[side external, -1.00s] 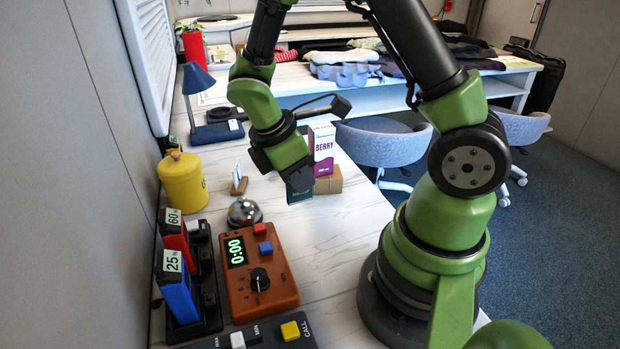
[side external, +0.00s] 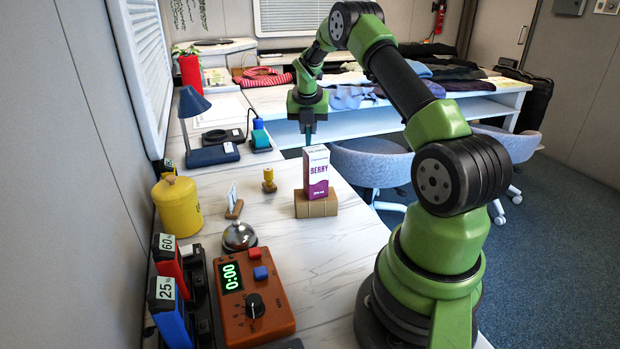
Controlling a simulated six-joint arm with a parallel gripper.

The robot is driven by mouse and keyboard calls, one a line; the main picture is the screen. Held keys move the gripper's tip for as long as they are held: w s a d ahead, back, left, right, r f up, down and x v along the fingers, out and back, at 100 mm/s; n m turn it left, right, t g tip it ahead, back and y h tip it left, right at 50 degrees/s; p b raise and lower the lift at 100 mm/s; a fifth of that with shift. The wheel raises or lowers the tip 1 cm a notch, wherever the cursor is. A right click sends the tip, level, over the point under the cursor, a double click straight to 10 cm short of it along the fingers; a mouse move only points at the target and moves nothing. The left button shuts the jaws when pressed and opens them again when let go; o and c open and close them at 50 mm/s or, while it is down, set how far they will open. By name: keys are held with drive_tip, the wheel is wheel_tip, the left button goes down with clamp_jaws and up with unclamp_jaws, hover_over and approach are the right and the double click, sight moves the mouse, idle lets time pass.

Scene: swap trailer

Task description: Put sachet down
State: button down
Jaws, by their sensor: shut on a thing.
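My gripper (side external: 308,118) points down above and beyond the BERRY box, toward the far side of the white desk. It is shut on a narrow dark teal thing (side external: 308,132), which seems to be the sachet seen nearly edge-on. The sachet hangs below the jaws and appears clear of the desk. The white and purple BERRY box (side external: 316,172) stands upright on a brown block (side external: 317,206), nearer to the camera than the sachet. The gap between the sachet and the box is hard to judge.
A yellow jar (side external: 178,206), a bell (side external: 239,236), a small card stand (side external: 234,204), a yellow stamp (side external: 268,181) and an orange timer (side external: 252,303) stand on the desk (side external: 345,240). A blue lamp (side external: 212,155) and a teal-blue item (side external: 260,138) are behind.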

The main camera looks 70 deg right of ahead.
drive_tip(key=shift+d+f, duration=0.2)
drive_tip(key=shift+d, duration=0.1)
wheel_tip(320, 180, down, 10)
drive_tip(key=shift+r, duration=0.25)
drive_tip(key=c, duration=1.1)
unclamp_jaws()
drive_tip(key=shift+f, duration=0.15)
